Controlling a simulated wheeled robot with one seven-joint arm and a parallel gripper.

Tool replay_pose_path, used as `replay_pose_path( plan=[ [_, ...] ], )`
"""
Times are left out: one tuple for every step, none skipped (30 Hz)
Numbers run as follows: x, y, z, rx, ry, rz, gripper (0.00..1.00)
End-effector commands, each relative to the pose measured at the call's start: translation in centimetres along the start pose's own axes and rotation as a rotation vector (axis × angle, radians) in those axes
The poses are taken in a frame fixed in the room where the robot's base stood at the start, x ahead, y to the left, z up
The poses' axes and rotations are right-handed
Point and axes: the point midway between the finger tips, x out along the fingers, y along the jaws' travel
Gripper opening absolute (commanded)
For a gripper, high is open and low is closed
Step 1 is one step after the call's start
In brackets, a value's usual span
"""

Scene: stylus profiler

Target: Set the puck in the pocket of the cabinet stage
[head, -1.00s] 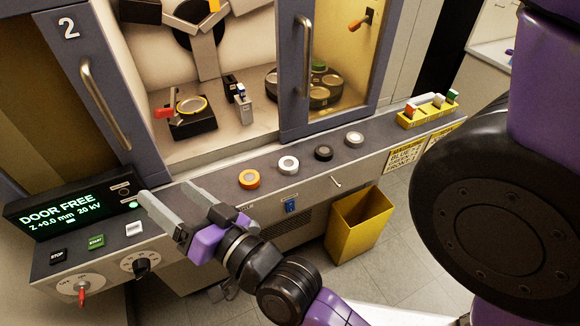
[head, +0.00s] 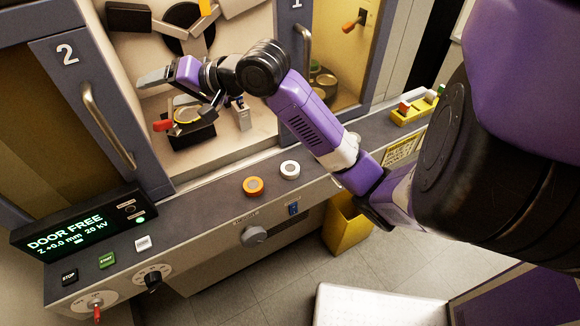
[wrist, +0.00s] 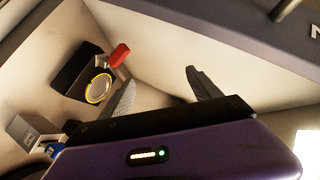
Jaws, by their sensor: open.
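The cabinet stage is a black block (head: 195,138) on the floor of the open cabinet, with a red lever (head: 162,126) at its left. A yellow ring (head: 187,115) on its top surrounds a grey disc face; I cannot tell whether this is a seated puck or the bare pocket. The stage also shows at left in the wrist view (wrist: 72,72). My gripper (head: 157,97) is open and empty inside the cabinet, above the stage in the head view. An orange-rimmed puck (head: 253,186) and a white-rimmed puck (head: 290,170) lie on the front ledge.
Door 2 (head: 72,90) stands left of the opening, door 1 (head: 297,55) right. A small grey and blue device (head: 242,115) stands right of the stage. Behind door 1 is a carousel (head: 323,85). A yellow rack (head: 412,110) sits on the ledge's right end.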

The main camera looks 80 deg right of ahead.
Motion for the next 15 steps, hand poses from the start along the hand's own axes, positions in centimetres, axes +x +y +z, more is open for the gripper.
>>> replay_pose_path(
  plan=[
    [-0.7, 3.1, 0.9, 0.064, -0.081, 0.126, 0.72],
    [-1.2, 5.0, 1.7, 0.111, -0.128, 0.205, 0.72],
    [-2.2, 7.6, 2.7, 0.173, -0.181, 0.316, 0.72],
    [-3.2, 9.5, 3.4, 0.217, -0.214, 0.401, 0.72],
    [-4.4, 11.3, 3.9, 0.26, -0.239, 0.485, 0.72],
    [-6.1, 13.7, 4.5, 0.312, -0.265, 0.597, 0.72],
    [-7.4, 15.2, 5.0, 0.348, -0.279, 0.678, 0.72],
    [-8.8, 16.6, 5.3, 0.381, -0.289, 0.753, 0.72],
    [-10.6, 18.3, 5.7, 0.42, -0.295, 0.845, 0.72],
    [-11.9, 19.3, 5.8, 0.445, -0.296, 0.91, 0.72],
    [-13.0, 20.2, 6.0, 0.467, -0.297, 0.966, 0.72],
    [-14.4, 21.2, 6.1, 0.493, -0.293, 1.031, 0.72],
    [-15.3, 21.8, 6.2, 0.507, -0.292, 1.071, 0.72],
    [-16.0, 22.2, 6.3, 0.519, -0.29, 1.105, 0.72],
    [-16.8, 22.7, 6.3, 0.532, -0.286, 1.139, 0.72]
  ],
)
